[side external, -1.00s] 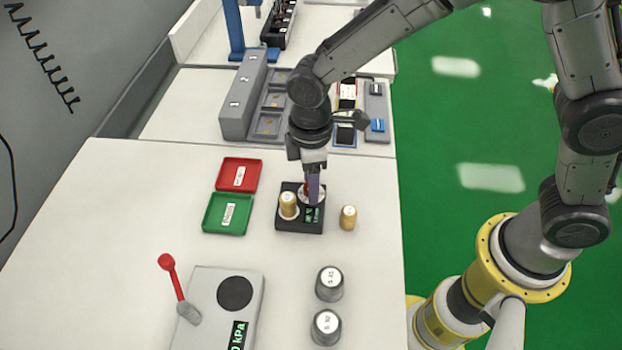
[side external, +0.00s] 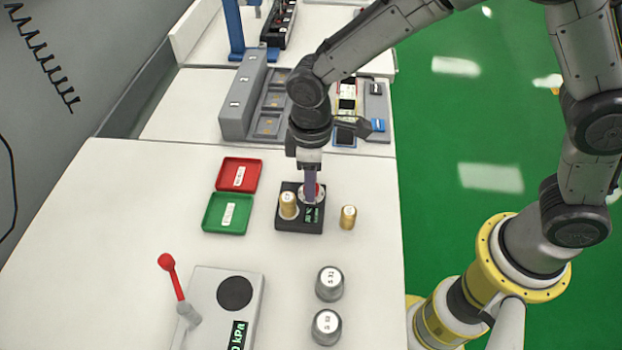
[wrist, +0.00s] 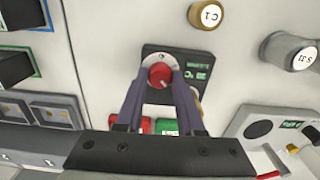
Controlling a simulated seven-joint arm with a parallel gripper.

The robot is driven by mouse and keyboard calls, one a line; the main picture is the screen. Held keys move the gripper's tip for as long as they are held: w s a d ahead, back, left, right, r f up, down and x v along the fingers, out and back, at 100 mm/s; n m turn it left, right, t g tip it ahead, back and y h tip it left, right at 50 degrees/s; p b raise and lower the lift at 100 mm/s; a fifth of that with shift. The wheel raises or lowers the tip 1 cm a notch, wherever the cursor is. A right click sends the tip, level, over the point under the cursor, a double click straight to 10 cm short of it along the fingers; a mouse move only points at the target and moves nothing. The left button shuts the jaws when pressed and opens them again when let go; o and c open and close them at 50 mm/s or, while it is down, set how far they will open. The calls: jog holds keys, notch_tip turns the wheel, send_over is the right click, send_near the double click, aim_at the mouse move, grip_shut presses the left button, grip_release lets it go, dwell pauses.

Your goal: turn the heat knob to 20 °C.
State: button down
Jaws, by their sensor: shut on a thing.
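The red heat knob (wrist: 160,75) sits on a pale round dial (wrist: 154,62) on a small black unit (side external: 286,226). In the side external view the knob (side external: 318,190) is mostly hidden behind my fingers. My gripper (wrist: 161,73) points down at the unit and is shut on the knob, with one purple-grey finger on each side. The unit has a small green-lit display (side external: 312,214); its reading is too small to make out. A brass cylinder (side external: 289,205) stands on the unit, left of the dial.
Another brass cylinder (side external: 348,217) stands right of the unit. A red tray (side external: 256,163) and a green tray (side external: 208,226) lie to its left. Two grey weights (side external: 329,284) and a kPa box with a red-tipped lever (side external: 173,278) are in front. White table between is clear.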

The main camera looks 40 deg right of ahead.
jog(key=m, duration=0.4)
jog(key=shift+m, duration=2.5)
jog(key=c, duration=0.5)
grip_release()
notch_tip(320, 180, up, 14)
jog(key=shift+f, duration=0.1)
jog(key=shift+d, duration=0.1)
